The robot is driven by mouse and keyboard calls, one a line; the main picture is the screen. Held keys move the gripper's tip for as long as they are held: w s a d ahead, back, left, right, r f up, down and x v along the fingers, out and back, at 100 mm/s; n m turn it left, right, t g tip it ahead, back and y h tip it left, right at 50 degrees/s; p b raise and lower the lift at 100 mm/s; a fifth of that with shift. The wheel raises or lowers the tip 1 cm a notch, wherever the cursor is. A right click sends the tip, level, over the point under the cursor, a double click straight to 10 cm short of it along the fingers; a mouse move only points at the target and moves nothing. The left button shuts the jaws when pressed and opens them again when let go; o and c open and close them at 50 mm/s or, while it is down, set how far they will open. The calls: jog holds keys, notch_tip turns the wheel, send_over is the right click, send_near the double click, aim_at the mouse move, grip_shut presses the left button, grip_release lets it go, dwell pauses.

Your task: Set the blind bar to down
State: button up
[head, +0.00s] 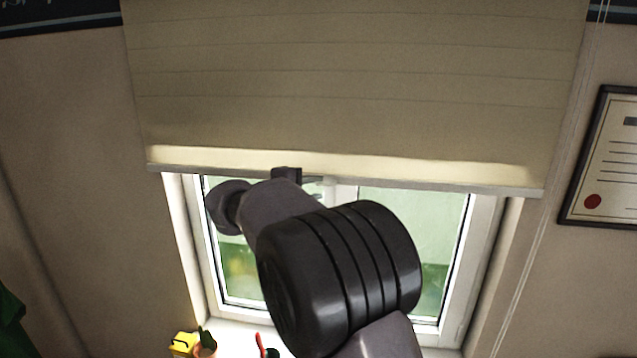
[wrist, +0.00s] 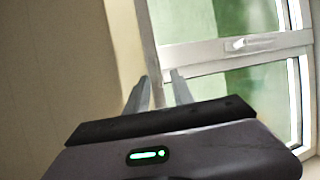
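The beige blind (head: 350,70) hangs over the upper part of the window, and its pale grey bottom bar (head: 440,182) lies across the upper panes. My gripper (head: 287,172) is at the bar, left of its middle, mostly hidden behind my arm in the head view. In the wrist view, the two fingers of my gripper (wrist: 158,77) stand apart, with the bar (wrist: 146,45) running between them. A gap shows between the bar and the right finger, so the gripper looks open around the bar. Whether the left finger touches the bar is unclear.
The white window frame (head: 483,245) and its handle (wrist: 250,42) lie behind the bar. A framed certificate (head: 612,160) hangs at the right. A yellow object (head: 184,344) and a small plant pot (head: 205,347) stand on the sill below.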

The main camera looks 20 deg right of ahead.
jog(key=shift+x, duration=1.45)
jog(key=shift+s, duration=0.1)
grip_shut()
